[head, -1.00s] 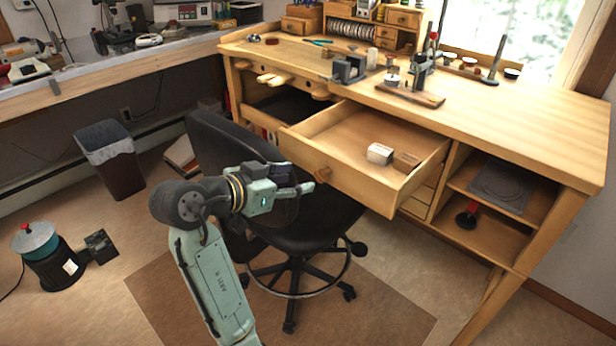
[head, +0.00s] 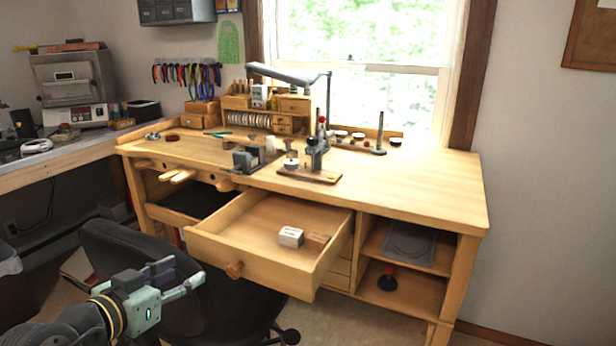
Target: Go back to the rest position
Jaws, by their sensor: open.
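My gripper (head: 180,277) is at the lower left of the head view, in front of the bench and above the black chair (head: 128,250). Its fingers are apart with nothing between them, and they point right towards the drawer. The wooden drawer (head: 222,249) is pulled out of the workbench (head: 420,195). Inside it lie a small white box (head: 291,236) and a small brown wooden block (head: 318,240), side by side. My gripper is apart from the drawer and its knob (head: 234,270).
The chair stands close by, under and behind my gripper. The open drawer juts out to its right. A vise (head: 249,157) and a small tool stand (head: 317,150) are on the bench top. A side counter (head: 60,150) runs along the left. The bench top's right part is clear.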

